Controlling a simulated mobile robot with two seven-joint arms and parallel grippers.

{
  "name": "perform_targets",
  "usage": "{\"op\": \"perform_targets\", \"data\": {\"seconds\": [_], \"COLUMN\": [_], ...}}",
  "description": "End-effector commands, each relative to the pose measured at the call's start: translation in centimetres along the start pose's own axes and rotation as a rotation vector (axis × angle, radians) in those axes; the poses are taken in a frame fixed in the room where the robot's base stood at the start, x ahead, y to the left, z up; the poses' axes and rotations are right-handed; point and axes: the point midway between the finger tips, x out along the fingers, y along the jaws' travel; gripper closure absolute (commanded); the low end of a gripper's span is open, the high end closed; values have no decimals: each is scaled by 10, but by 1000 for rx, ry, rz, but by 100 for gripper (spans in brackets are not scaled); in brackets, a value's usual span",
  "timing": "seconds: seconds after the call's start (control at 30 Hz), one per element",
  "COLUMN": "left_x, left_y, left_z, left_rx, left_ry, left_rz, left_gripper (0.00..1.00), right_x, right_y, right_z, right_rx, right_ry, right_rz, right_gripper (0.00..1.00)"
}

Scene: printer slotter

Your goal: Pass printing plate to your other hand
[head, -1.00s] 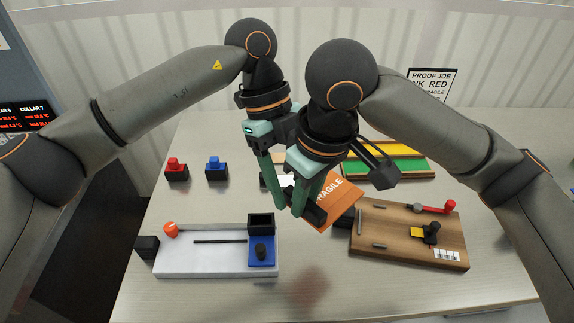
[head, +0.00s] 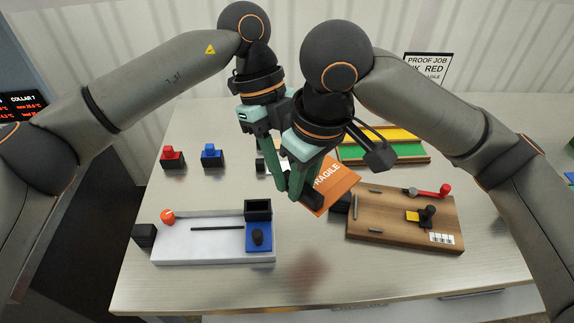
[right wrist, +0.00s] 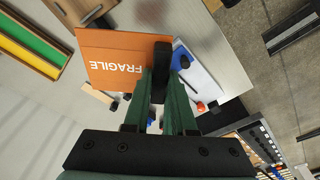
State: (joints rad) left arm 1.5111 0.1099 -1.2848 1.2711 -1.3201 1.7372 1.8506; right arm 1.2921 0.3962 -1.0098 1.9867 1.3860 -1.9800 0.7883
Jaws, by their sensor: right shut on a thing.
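The printing plate (head: 337,183) is an orange panel with white FRAGILE lettering and a black block-like grip. It is held tilted above the table. My right gripper (head: 303,192) is shut on its black grip; in the right wrist view the plate (right wrist: 112,62) shows flat beyond the fingers, with the black grip (right wrist: 161,68) between them. My left gripper (head: 281,186) is close beside the right one, its green fingers pointing down and partly hidden behind the right gripper. Whether its fingers touch the plate or are open cannot be made out.
Below stand a white board (head: 200,240) with a blue holder (head: 259,237), and a wooden board (head: 385,235) with a red-handled lever. Red (head: 172,157) and blue (head: 212,156) stamps stand at the back left. A green-and-yellow tray (head: 390,150) lies behind. The front of the table is clear.

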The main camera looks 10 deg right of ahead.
Motion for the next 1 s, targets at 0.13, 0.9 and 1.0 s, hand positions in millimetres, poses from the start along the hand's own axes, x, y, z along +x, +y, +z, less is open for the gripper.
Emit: {"op": "perform_targets", "data": {"seconds": [0.13, 0.9, 1.0], "left_x": [1, 0, 0], "left_y": [-2, -2, -1], "left_z": [0, 0, 0], "left_rx": [-2, -1, -1], "left_ry": [-1, 0, 0], "left_rz": [-5, -6, -6], "left_gripper": [100, 100, 100], "right_x": [-1, -1, -5], "right_y": [-4, -3, -3], "right_z": [-1, -1, -1], "right_rx": [-11, -9, -8], "right_ry": [7, 4, 4], "right_rz": [-8, -8, -7], "right_gripper": [100, 41, 41]}}
